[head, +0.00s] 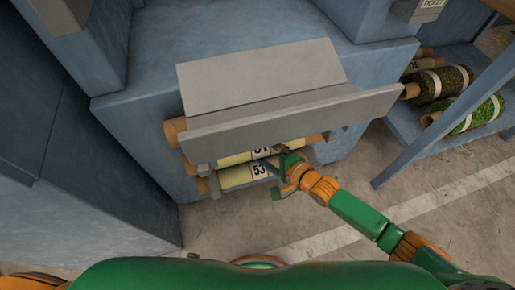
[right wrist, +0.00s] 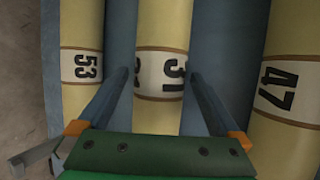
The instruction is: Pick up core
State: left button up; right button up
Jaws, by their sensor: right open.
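Pale yellow cores with white number bands lie side by side on a blue rack. In the right wrist view, core 31 (right wrist: 165,30) is in the middle, core 53 (right wrist: 82,25) at left and core 47 (right wrist: 285,110) at right. My right gripper (right wrist: 162,76) is open, its two fingers on either side of core 31; contact cannot be told. In the head view, core 53 (head: 235,175) is nearest, and core 31 (head: 235,158) lies behind it, partly under a grey ledge. My right gripper (head: 273,158) partly covers the bands. My left gripper is not in view.
The grey ledge (head: 300,108) overhangs the cores closely. Blue cabinet walls (head: 60,130) stand at left. A blue shelf at right holds green turf rolls (head: 478,115) behind a slanted blue post (head: 440,120). The concrete floor (head: 335,205) in front is clear.

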jog(key=shift+w+a+f, duration=0.25)
jog(key=shift+w, duration=0.05)
jog(key=shift+r, duration=0.1)
grip_shut()
jog(key=shift+r, duration=0.15)
